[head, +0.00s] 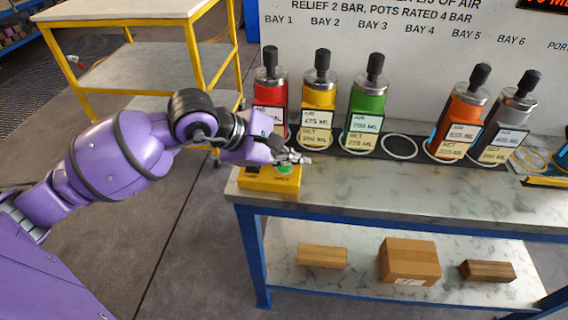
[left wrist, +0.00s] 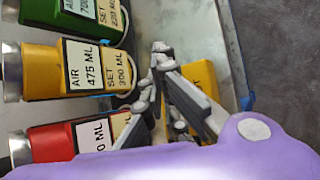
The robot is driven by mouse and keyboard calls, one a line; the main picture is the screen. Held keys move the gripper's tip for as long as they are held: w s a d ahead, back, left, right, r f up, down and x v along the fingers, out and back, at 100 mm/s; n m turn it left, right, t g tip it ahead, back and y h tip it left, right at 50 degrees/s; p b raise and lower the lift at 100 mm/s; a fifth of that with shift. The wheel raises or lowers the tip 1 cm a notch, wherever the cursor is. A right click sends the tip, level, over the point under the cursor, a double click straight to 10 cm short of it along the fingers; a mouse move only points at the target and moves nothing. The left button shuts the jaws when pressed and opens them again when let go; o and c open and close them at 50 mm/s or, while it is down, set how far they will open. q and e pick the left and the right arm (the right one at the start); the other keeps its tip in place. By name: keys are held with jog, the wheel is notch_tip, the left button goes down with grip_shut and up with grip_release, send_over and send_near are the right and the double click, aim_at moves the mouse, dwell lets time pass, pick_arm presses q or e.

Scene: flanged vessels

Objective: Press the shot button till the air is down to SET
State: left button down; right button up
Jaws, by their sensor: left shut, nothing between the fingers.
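The yellow button box (head: 262,183) stands at the left end of the bench, with a green button (head: 284,169) on top. My left gripper (head: 303,158) is shut and empty, its fingertips just above and beside the green button; I cannot tell whether they touch. In the left wrist view the fingers (left wrist: 157,60) hide most of the yellow box (left wrist: 203,75). The red vessel (head: 271,90), yellow vessel (head: 319,90) and green vessel (head: 369,98) stand upright behind. The red one's label is partly hidden.
An orange vessel (head: 461,115) and a grey vessel (head: 511,112) stand further right. An empty ring (head: 399,147) lies between green and orange. A display (head: 545,4) is cut off at the top right. The bench front (head: 400,190) is clear.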

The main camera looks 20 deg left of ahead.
dwell(0.4)
pick_arm(q)
jog(key=shift+r+p, duration=0.35)
jog(key=shift+r, duration=0.45)
pick_arm(e)
jog(key=shift+w+r, duration=0.35)
jog(key=shift+r, duration=0.1)
pick_arm(q)
notch_tip(320, 180, up, 5)
jog(key=shift+r+p, duration=0.1)
jog(key=shift+p, duration=0.95)
pick_arm(e)
jog(key=w+r, duration=0.2)
jog(key=r, duration=0.1)
jog(key=shift+w+t, duration=0.1)
jog(key=shift+t, duration=0.3)
